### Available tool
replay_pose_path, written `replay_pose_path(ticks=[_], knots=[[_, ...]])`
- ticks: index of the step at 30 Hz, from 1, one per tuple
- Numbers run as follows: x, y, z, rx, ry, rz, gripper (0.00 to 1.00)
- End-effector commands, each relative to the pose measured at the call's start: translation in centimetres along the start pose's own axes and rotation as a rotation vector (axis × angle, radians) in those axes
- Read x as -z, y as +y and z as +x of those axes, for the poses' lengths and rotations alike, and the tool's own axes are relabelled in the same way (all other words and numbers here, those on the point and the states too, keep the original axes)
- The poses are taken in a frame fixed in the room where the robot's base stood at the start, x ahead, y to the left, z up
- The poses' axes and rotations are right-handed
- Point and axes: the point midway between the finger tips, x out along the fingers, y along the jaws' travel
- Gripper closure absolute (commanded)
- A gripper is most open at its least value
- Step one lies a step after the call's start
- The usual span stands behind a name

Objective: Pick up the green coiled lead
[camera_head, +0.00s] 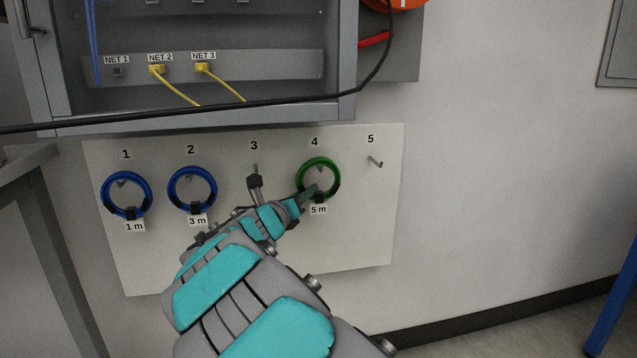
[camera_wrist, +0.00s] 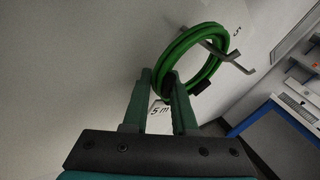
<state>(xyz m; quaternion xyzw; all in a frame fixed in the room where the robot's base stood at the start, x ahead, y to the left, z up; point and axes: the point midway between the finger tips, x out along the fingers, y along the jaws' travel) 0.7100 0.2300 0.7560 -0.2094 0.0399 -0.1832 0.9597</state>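The green coiled lead (camera_head: 334,166) hangs in a ring below the number 4 on a white wall panel, with a "5 m" tag (camera_head: 318,210) under it. In the wrist view the green lead (camera_wrist: 222,38) is just beyond the fingertips, and a dark wrap shows on its lower part. My gripper (camera_head: 308,192) is at the lower left of the ring. In the wrist view my gripper (camera_wrist: 160,76) has its fingers apart, with the tag showing between them. The fingertips overlap the ring's near edge; I cannot tell whether they touch it.
Two blue coiled leads hang at 1 (camera_head: 104,190) and 2 (camera_head: 171,187). Hook 5 (camera_head: 376,161) is empty. A grey cabinet (camera_head: 347,60) with yellow cables sits above the panel, and a black cable (camera_head: 270,101) crosses its front.

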Motion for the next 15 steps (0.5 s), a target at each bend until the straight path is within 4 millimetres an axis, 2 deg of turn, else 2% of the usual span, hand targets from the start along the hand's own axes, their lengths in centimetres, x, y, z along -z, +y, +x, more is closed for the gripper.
replay_pose_path(ticks=[1, 6, 15], knots=[[0.0, 0.01, -0.01, 0.0, 0.0, 0.0, 0.81], [0.0, 0.01, -0.02, 0.0, 0.0, 0.0, 1.0], [0.0, 0.01, -0.02, 0.0, 0.0, 0.001, 1.0]])
